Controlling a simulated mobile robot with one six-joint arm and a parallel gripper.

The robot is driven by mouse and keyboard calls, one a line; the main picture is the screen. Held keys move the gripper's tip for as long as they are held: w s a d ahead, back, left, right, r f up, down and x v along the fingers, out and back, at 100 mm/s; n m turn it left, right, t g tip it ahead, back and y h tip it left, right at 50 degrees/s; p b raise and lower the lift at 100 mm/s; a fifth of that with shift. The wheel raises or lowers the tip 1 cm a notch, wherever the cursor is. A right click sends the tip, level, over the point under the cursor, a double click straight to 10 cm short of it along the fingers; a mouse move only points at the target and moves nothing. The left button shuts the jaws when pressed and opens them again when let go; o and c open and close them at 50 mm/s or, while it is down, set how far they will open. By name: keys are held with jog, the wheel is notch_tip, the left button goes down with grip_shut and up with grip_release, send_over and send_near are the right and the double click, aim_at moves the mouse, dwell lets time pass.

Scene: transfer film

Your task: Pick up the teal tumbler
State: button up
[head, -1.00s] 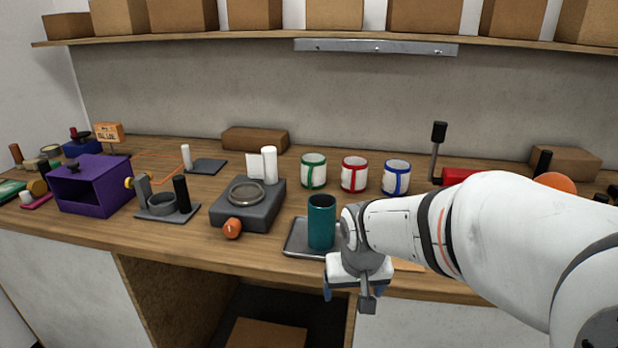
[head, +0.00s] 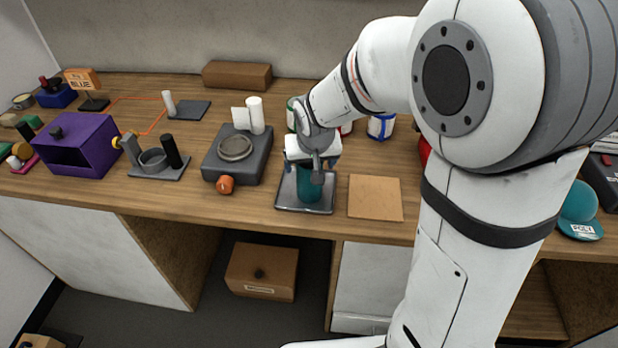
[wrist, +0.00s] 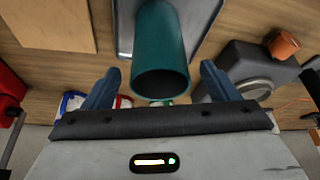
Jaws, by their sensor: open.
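The teal tumbler (head: 307,187) stands upright on a grey tray (head: 285,190) near the counter's front edge. In the wrist view the tumbler (wrist: 160,55) shows its open rim towards the camera, between and just beyond the two blue fingers. My gripper (wrist: 160,85) is open, with one finger on each side of the tumbler's rim and a visible gap on both sides. In the head view my gripper (head: 312,168) is above the tumbler and hides its top.
A grey scale-like device (head: 238,152) with an orange knob (head: 225,184) stands left of the tray. A tan board (head: 375,198) lies to its right. Banded cups, including a blue-banded one (head: 381,126), stand behind, partly hidden by my arm.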

jog(key=x, duration=0.4)
jog(key=shift+p, duration=0.35)
jog(key=shift+c, duration=0.5)
jog(key=c, duration=1.1)
